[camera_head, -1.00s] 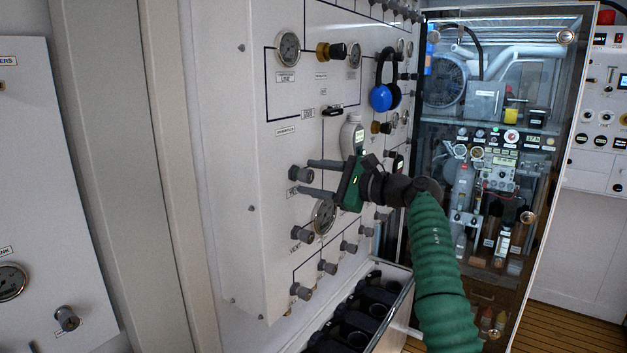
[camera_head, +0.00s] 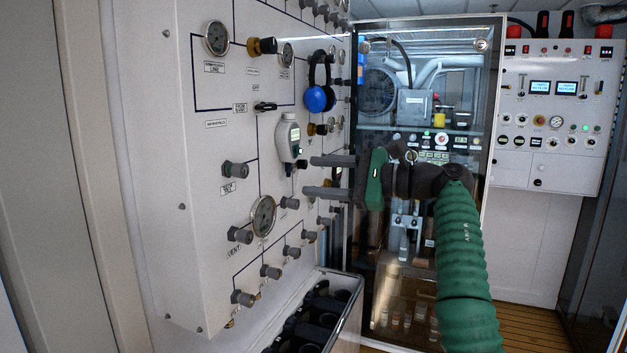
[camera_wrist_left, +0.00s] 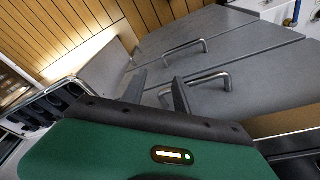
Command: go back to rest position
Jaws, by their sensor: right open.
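My right gripper (camera_head: 312,176) is in the middle of the head view, with its two grey fingers pointing left, spread apart and empty. Its green arm comes up from the lower right. The fingers are in front of the white fill panel (camera_head: 215,130), apart from the knobs. My left gripper does not show in the head view. In the left wrist view its two dark fingers (camera_wrist_left: 158,88) stand apart with nothing visible between them. Grey cabinet fronts with metal handles (camera_wrist_left: 185,50) lie beyond them.
Blue headphones (camera_head: 319,95) and a grey-white handheld device (camera_head: 287,137) are on the panel. An open-topped bin (camera_head: 350,312) with dark holders stands below. A glass-fronted machine cabinet (camera_head: 485,150) is behind my right gripper. A control panel (camera_head: 548,120) hangs on the right wall.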

